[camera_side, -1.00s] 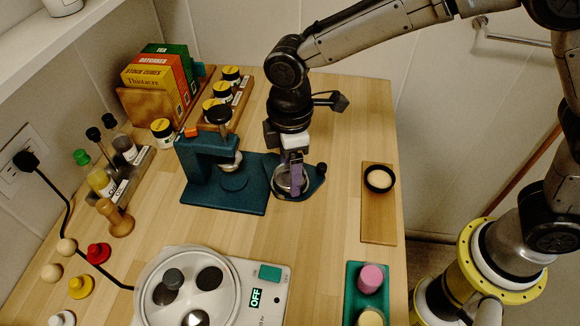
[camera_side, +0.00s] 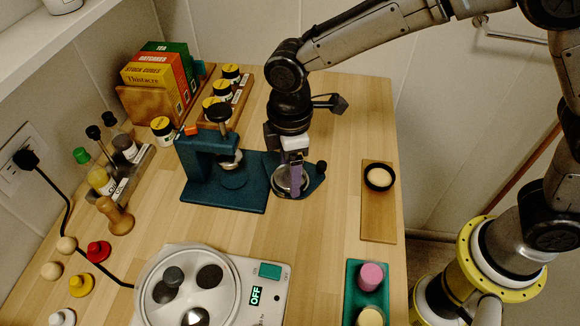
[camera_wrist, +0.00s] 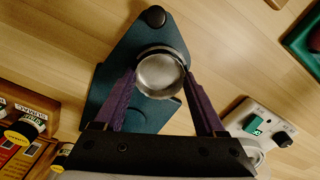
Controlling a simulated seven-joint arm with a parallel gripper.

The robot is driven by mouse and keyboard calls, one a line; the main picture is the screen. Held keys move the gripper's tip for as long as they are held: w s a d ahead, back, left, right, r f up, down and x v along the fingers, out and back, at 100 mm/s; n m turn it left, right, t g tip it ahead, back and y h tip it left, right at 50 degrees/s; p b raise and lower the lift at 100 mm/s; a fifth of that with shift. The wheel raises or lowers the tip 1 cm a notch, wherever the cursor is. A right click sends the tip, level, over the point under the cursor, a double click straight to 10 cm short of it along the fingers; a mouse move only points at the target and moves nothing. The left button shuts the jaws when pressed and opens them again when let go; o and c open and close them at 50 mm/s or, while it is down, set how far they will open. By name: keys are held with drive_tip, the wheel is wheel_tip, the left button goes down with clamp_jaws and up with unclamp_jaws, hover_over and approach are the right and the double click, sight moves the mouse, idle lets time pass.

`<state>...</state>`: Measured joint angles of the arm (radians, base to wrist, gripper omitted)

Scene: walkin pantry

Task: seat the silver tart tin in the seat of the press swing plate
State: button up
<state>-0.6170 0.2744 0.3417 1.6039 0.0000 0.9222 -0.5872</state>
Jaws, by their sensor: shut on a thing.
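The silver tart tin (camera_wrist: 160,76) is round and shallow. My gripper (camera_wrist: 160,90) has its purple fingers shut on the tin's two sides. In the side view the tin (camera_side: 283,181) shows partly behind a finger, over the teal swing plate (camera_side: 310,183). In the wrist view the swing plate (camera_wrist: 108,82) lies under the tin. A dark ring, apparently the seat (camera_wrist: 160,48), shows as an arc past the tin's upper edge, so the tin looks slightly off its centre. Whether the tin touches the seat cannot be told.
The teal press (camera_side: 205,165) with its black-knobbed column stands just left of my gripper. The swing plate has a black knob (camera_wrist: 155,16). A white scale-like device (camera_side: 240,275) reading OFF is in front. A wooden board with a round black dish (camera_side: 379,179) lies right.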

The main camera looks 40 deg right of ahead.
drive_tip(key=shift+f, duration=0.15)
drive_tip(key=o, duration=1.3)
drive_tip(key=shift+r, duration=3.55)
